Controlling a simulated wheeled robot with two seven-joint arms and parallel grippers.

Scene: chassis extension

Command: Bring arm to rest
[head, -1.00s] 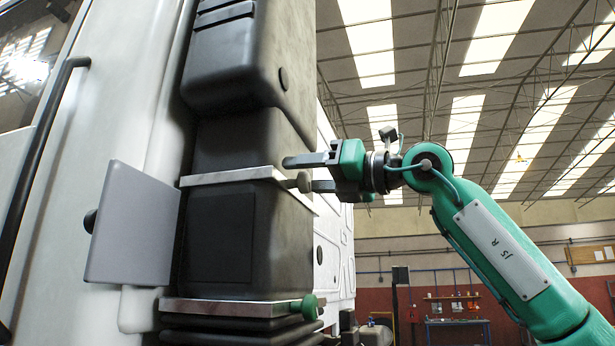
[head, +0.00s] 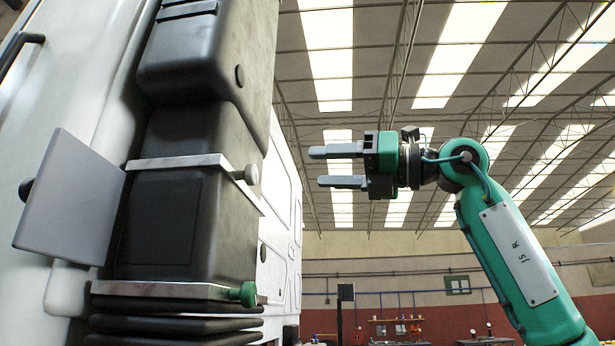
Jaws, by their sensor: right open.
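My right gripper (head: 335,167) is at the middle of the head view, at the end of my green arm that comes in from the lower right. Its two grey fingers point left and are apart, with nothing between them. It stands to the right of the black chassis part (head: 185,225), with a gap between. That part has an upper metal strip with a pale knob (head: 251,174) and a lower strip with a green knob (head: 248,294). My left gripper is not in view.
A white vehicle body (head: 85,90) fills the left side, with a dark handle (head: 22,45). A grey square plate (head: 70,197) sticks out at the left. A workbench (head: 485,340) stands far back. The space around my right gripper looks clear.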

